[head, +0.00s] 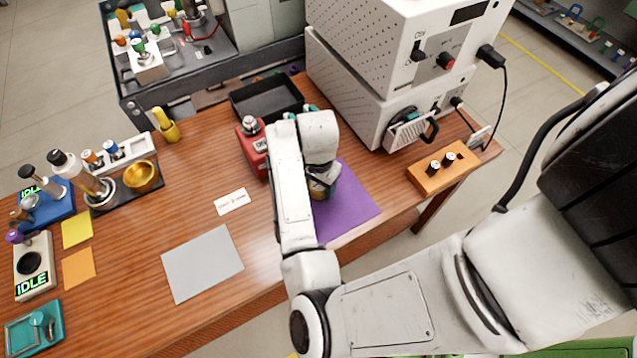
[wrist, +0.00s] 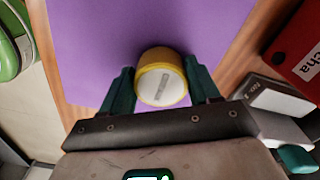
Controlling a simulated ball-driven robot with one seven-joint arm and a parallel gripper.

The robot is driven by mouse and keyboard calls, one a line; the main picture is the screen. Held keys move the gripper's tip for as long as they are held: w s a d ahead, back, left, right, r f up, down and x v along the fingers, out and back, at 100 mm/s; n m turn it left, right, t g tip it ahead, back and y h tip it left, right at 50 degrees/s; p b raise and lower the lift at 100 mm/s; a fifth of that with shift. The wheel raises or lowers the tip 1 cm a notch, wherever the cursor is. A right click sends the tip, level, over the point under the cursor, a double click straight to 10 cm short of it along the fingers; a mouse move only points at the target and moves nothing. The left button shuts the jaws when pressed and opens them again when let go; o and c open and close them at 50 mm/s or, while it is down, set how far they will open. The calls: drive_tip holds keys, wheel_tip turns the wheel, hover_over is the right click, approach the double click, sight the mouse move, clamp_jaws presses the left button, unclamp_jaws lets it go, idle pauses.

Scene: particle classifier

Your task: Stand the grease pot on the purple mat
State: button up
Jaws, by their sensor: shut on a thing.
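The grease pot (wrist: 162,78) is a small round yellow pot with a pale, labelled top. In the wrist view it sits between the two dark green fingers of my gripper (wrist: 160,85), which is shut on it. The purple mat (wrist: 95,40) fills the background behind the pot. In the head view the mat (head: 352,210) lies near the table's front edge, partly hidden by my arm. A bit of the pot (head: 318,190) shows under my gripper, over the mat's left part. I cannot tell whether its base touches the mat.
A red device (head: 252,146) stands just left of my wrist, with a black tray (head: 266,98) behind it. A white stacked instrument (head: 375,100) stands behind the mat. An orange block with black knobs (head: 442,168) is to the right. A grey mat (head: 203,263) lies bare at left.

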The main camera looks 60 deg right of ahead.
drive_tip(key=shift+f, duration=0.15)
drive_tip(key=o, duration=1.1)
